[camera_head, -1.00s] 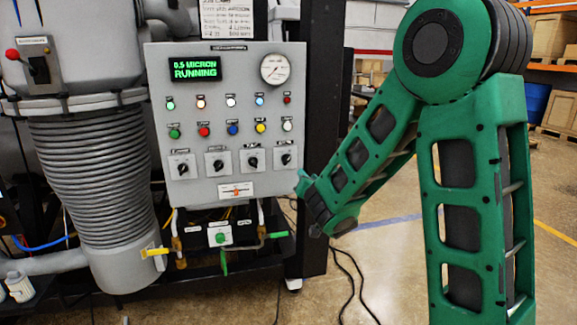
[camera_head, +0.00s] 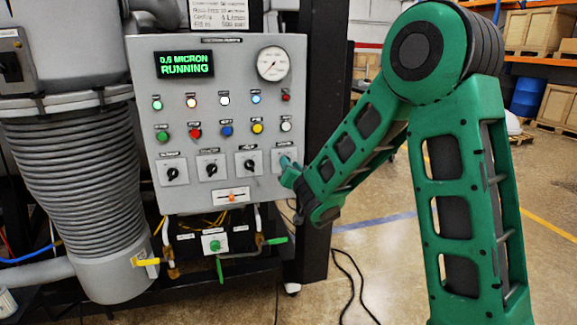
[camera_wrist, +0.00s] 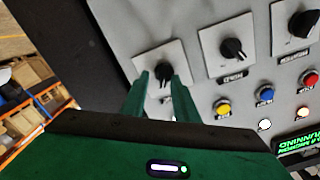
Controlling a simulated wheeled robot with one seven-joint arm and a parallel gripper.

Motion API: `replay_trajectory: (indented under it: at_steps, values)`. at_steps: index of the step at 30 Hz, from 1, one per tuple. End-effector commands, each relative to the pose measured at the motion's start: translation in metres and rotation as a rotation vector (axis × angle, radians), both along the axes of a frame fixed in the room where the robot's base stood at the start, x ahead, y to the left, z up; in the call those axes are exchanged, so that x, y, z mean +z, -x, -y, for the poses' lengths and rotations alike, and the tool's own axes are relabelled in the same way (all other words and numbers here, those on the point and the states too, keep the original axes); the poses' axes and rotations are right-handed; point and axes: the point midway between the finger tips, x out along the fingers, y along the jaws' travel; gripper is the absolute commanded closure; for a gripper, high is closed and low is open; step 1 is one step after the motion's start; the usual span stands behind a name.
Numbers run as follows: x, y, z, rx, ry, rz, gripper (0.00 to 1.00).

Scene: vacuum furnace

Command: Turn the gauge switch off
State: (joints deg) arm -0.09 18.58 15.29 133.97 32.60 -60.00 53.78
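The grey control panel (camera_head: 235,110) has a row of black rotary switches on pale plates. The rightmost switch sits behind my gripper (camera_head: 290,168) in the head view, mostly hidden. In the wrist view this switch (camera_wrist: 164,74) shows just beyond my gripper (camera_wrist: 163,88), between the two green fingertips. The fingers are apart, with a gap between them, one on each side of the knob. I cannot tell whether they touch it. The switch labels are too small to read surely, so I cannot confirm which is the gauge switch.
Other rotary switches stand beside it, the nearest (camera_head: 249,165) to its left. Coloured buttons, including a yellow one (camera_head: 257,128), sit above the row. The green display (camera_head: 184,65) reads "0.5 MICRON RUNNING". A round dial (camera_head: 273,63) is at upper right.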

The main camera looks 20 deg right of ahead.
Motion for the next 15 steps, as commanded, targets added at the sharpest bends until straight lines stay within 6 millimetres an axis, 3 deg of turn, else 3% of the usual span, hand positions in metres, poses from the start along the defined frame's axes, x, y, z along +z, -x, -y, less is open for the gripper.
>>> replay_trajectory:
  at_steps: [10, 14, 15]
  values:
    - [0.0, -0.002, -0.016, 0.018, 0.0, 0.0, 0.73]
    - [0.0, -0.002, -0.018, 0.021, 0.0, -0.001, 1.0]
    - [0.0, -0.002, -0.019, 0.021, 0.0, -0.001, 1.0]
